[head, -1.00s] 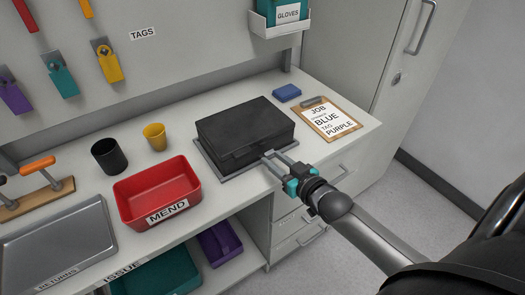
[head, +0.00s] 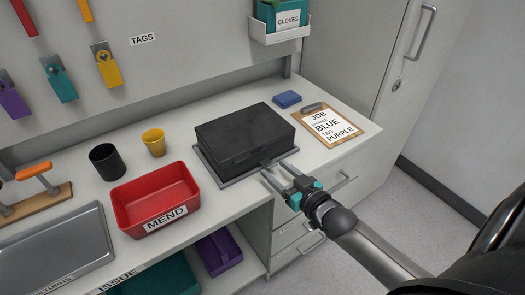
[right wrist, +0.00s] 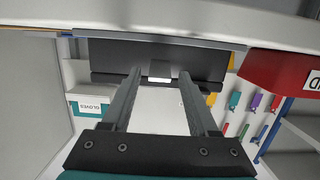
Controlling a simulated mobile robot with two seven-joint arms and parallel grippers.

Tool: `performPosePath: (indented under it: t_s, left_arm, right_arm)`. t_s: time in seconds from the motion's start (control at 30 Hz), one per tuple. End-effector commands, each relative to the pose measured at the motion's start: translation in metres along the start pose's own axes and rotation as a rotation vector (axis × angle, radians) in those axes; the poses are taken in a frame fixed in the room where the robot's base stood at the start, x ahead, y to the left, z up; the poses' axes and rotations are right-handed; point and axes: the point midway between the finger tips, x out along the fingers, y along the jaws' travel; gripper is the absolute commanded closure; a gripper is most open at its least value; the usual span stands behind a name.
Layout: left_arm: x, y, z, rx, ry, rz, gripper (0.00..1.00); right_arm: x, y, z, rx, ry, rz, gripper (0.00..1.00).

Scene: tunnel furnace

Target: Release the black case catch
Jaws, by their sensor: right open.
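The black case (head: 245,133) lies closed on a grey mat or tray (head: 205,158) on the counter. It also shows in the right wrist view (right wrist: 205,58). Its catch (right wrist: 160,71) is a small grey tab with a bright lower edge at the middle of the case's front. I cannot tell whether the catch is fastened. My right gripper (head: 279,160) is open at the case's front edge. In the right wrist view my right gripper (right wrist: 160,73) has one finger on each side of the catch, apart from it. My left gripper is not in view.
A red MEND bin (head: 155,195), a black cup (head: 107,162) and a yellow cup (head: 154,142) stand left of the case. A blue block (head: 287,99) and a clipboard (head: 330,125) lie to its right. A metal tray (head: 60,255) is at the lower left.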

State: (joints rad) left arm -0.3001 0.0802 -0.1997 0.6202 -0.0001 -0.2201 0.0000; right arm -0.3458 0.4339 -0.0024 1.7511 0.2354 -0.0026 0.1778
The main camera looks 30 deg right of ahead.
Motion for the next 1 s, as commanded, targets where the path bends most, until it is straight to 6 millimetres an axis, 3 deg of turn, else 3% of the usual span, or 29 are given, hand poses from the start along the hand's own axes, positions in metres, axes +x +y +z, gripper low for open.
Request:
performPosePath:
  t_s: [0.1,0.5,1.0]
  left_arm:
    - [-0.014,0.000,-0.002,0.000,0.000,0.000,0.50]
    - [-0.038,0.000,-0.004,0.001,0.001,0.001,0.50]
    - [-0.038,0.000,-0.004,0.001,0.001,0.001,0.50]
  right_arm:
    - [-0.014,0.000,-0.003,0.000,-0.003,0.000,0.40]
    - [-0.051,0.000,-0.002,0.000,-0.001,0.001,0.40]
    - [-0.053,0.000,-0.001,0.000,0.001,0.000,0.40]
